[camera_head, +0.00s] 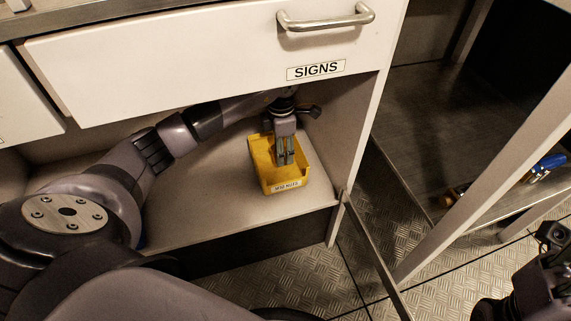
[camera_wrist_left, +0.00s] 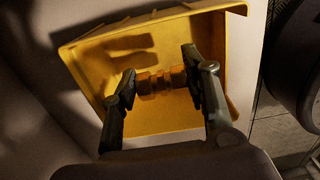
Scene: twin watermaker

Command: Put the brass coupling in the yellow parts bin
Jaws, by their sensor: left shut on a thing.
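The yellow parts bin (camera_head: 264,160) stands on the shelf under the drawer marked SIGNS, with a label on its front reading M10 NUTS. My left gripper (camera_head: 285,160) reaches down into the bin's opening. In the left wrist view, the brass coupling (camera_wrist_left: 158,83) is between the two fingers of my left gripper (camera_wrist_left: 160,88), shut on it from both ends. The bin (camera_wrist_left: 190,118) lies behind the coupling in that view. I cannot tell whether the coupling touches the bin floor. In the head view the coupling is hidden. Part of my right arm shows at the lower right; its fingers are not clear.
The SIGNS drawer front (camera_head: 200,60) with its metal handle (camera_head: 326,18) is above the shelf (camera_head: 200,210). A cabinet wall stands to the right of the bin. A blue-handled tool (camera_head: 548,163) lies farther right. Shelf surface left of the bin is partly covered by my arm.

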